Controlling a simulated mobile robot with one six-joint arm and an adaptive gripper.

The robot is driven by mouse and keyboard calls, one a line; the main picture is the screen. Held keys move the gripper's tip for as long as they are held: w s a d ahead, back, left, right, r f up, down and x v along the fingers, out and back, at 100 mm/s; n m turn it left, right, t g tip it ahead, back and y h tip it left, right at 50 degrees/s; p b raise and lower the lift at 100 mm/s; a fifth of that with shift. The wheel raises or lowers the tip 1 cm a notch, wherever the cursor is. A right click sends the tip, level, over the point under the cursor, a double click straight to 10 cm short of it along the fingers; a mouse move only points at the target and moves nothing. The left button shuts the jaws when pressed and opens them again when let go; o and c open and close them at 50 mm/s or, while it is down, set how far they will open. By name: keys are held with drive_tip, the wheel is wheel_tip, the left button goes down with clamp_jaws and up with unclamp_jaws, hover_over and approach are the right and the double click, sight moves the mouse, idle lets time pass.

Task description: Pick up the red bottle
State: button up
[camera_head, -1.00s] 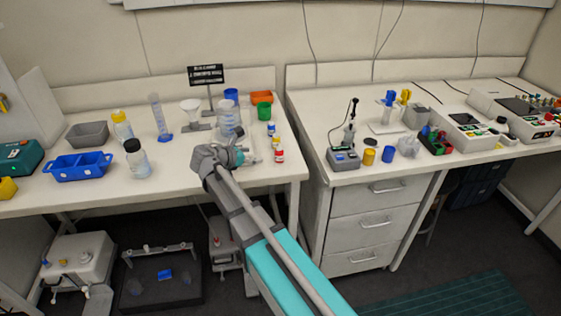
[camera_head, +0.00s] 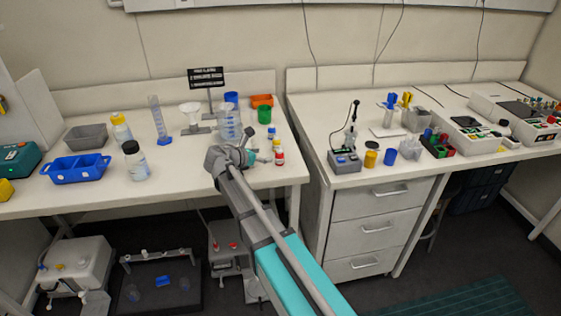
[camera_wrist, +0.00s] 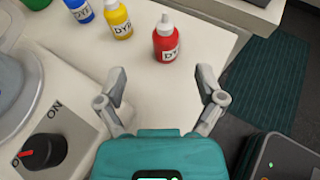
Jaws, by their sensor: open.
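The red bottle (camera_wrist: 165,40) has a white cap and a label reading "DYE". It stands upright on the white bench top near its right edge. In the wrist view it lies ahead of my gripper (camera_wrist: 162,82), roughly centred between the two fingertips but farther out. The fingers are spread apart with nothing between them, and they do not touch the bottle. In the head view the red bottle (camera_head: 279,157) stands just to the right of my arm's end, at the front right corner of the left bench. The fingers are mostly hidden there.
A yellow dye bottle (camera_wrist: 118,18) and a blue one (camera_wrist: 79,9) stand left of the red bottle. A device with a red and black knob (camera_wrist: 42,150) is close on my left. The bench edge drops to the floor on the right.

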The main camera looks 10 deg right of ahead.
sight(277, 154)
drive_tip(key=shift+b+x, duration=0.4)
drive_tip(key=shift+x, duration=1.2)
drive_tip(key=shift+s+b+x, duration=0.15)
drive_tip(key=shift+b+x, duration=0.4)
drive_tip(key=shift+x, duration=0.75)
drive_tip(key=shift+s+b+x, duration=0.15)
drive_tip(key=shift+b+x, duration=0.4)
drive_tip(key=shift+x, duration=0.75)
drive_tip(key=shift+d+f, duration=0.1)
drive_tip(key=shift+d, duration=0.05)
drive_tip(key=c, duration=1.1)
